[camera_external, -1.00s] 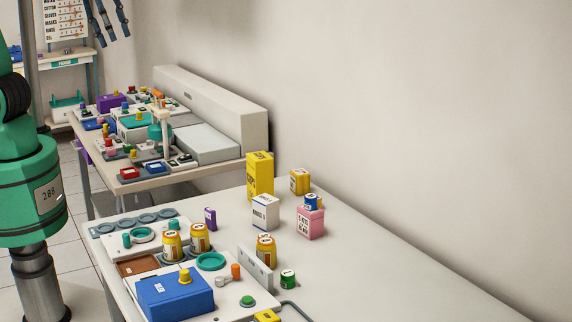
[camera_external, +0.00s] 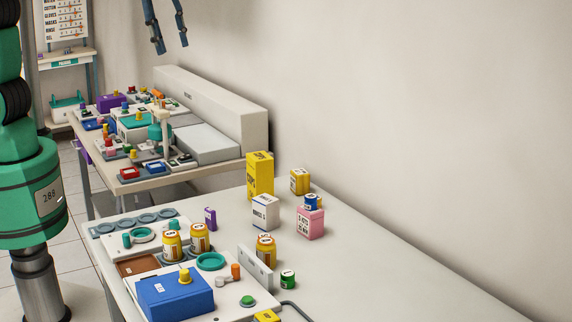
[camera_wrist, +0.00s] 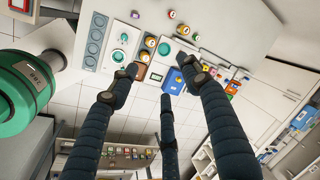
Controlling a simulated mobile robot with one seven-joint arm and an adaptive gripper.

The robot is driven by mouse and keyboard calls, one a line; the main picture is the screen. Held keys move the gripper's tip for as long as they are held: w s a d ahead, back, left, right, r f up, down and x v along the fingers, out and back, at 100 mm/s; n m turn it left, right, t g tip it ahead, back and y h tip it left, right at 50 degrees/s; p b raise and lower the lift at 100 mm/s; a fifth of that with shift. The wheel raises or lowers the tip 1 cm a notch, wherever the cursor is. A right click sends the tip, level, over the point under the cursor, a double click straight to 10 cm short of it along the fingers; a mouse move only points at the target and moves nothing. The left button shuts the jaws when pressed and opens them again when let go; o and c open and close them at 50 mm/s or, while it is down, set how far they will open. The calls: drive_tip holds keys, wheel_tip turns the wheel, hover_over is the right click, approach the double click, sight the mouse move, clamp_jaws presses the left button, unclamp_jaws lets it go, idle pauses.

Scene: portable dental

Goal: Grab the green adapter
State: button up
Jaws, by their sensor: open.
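A small green cylinder (camera_external: 288,280) with a pale label stands on the near white table, right of a grey upright plate. A low green knob (camera_external: 247,301) sits on the white panel beside the blue box. I cannot tell for certain which one is the green adapter. My gripper (camera_external: 167,48) hangs high at the top of the external view, with only its dark blue fingers showing, well above the tables. In the wrist view its fingers (camera_wrist: 163,85) are spread open with nothing between them, and the table shows beyond them, too small to single out the adapter.
The near table holds a blue box (camera_external: 175,296) with a yellow knob, several orange bottles (camera_external: 266,250), a tall yellow box (camera_external: 260,177), a white box (camera_external: 265,212) and a pink box (camera_external: 310,222). A cluttered second bench (camera_external: 135,187) stands behind. The near table's right side (camera_external: 400,285) is clear.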

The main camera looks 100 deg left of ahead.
drive_tip(key=w+d+f+m, duration=0.3)
drive_tip(key=w+f+m, duration=0.15)
drive_tip(key=w, duration=0.55)
drive_tip(key=m+g+b, duration=0.2)
drive_tip(key=m+g, duration=0.1)
drive_tip(key=m, duration=1)
hover_over(287, 273)
wheel_tip(287, 273, down, 31)
drive_tip(key=shift+a+f, duration=0.1)
drive_tip(key=shift+f, duration=0.1)
drive_tip(key=shift+f+b, duration=0.65)
drive_tip(key=shift+f, duration=3.6)
drive_tip(key=shift+f+b, duration=0.75)
drive_tip(key=shift+f, duration=1.9)
